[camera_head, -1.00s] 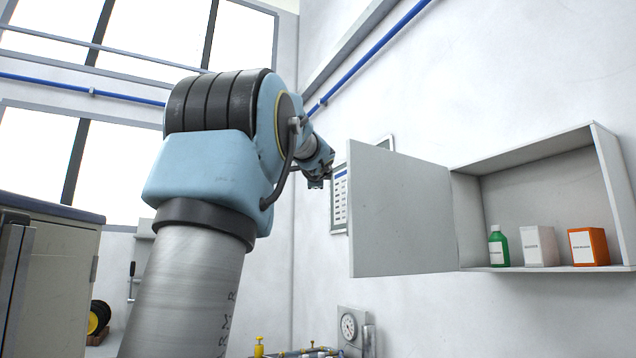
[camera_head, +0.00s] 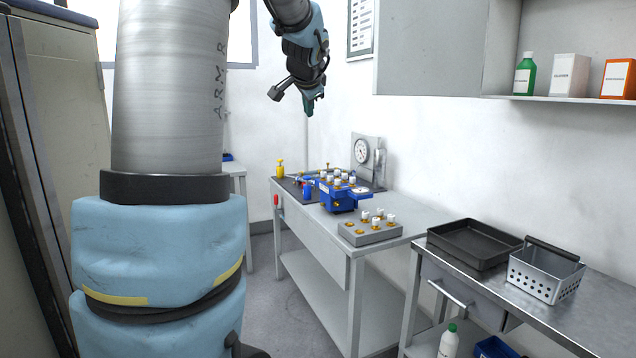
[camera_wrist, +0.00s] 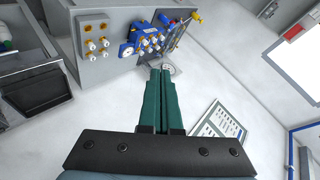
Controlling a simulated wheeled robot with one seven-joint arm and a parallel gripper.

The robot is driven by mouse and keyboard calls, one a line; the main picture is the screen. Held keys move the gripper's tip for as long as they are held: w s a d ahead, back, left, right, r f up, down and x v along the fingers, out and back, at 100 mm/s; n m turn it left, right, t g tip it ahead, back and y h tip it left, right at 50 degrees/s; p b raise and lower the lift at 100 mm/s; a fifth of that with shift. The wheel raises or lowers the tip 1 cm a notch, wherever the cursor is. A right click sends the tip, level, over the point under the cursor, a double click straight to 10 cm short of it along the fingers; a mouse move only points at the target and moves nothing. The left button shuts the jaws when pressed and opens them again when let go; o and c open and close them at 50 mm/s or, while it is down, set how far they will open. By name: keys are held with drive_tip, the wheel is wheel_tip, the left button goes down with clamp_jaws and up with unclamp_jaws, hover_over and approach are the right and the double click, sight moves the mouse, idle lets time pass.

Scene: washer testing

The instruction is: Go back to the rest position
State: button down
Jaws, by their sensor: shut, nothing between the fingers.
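My gripper (camera_head: 311,106) hangs from my arm in the upper middle of the head view, fingers pointing down, in free air in front of the back wall. In the wrist view its two green fingers (camera_wrist: 160,75) lie together, shut, with nothing between them. It is apart from the workbench (camera_head: 330,252), which stands lower and to the right of it. No thing of the place touches it in either view.
A blue test block (camera_head: 341,195), a grey block with white-topped fittings (camera_head: 369,233) and a gauge (camera_head: 361,151) stand on the workbench. An open wall cabinet (camera_head: 545,99) holds bottle and boxes. A black tray (camera_head: 472,243) and metal basket (camera_head: 545,272) sit right.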

drive_tip(key=s+a+f+n+g, duration=0.1)
drive_tip(key=s+f+n+g, duration=0.1)
drive_tip(key=s+f, duration=0.45)
drive_tip(key=s+a+f+n+g, duration=0.2)
drive_tip(key=s+f, duration=0.2)
drive_tip(key=f, duration=0.6)
drive_tip(key=s+f+n+g, duration=0.2)
drive_tip(key=s+f+n, duration=0.1)
drive_tip(key=s+f, duration=0.4)
drive_tip(key=s+a+f+n+g, duration=0.1)
drive_tip(key=s+f+n+g, duration=0.2)
drive_tip(key=s, duration=1)
wheel_tip(320, 180, down, 4)
drive_tip(key=shift+s+r+g, duration=0.1)
drive_tip(key=shift+s+g, duration=0.05)
drive_tip(key=shift+g, duration=0.15)
